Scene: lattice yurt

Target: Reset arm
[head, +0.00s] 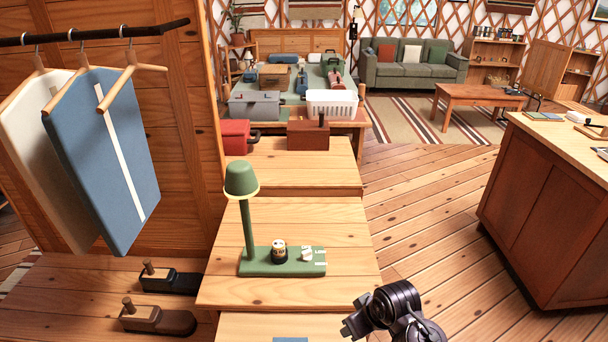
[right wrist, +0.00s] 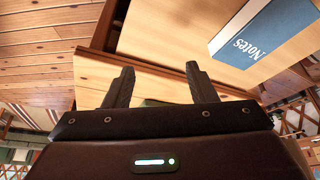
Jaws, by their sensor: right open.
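Beyond the fingers lie the light wooden table top and a blue book marked "Notes" (right wrist: 265,42). The gripper is apart from the book, which lies to its upper right in that view. My left gripper is not in either view.
A green lamp (head: 242,182) stands on the wooden table (head: 345,240) with a small dark-and-yellow object (head: 279,251) on its base. Garments (head: 110,150) hang at left. A wooden cabinet (head: 545,210) stands at right. The plank floor (head: 430,215) between is clear.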

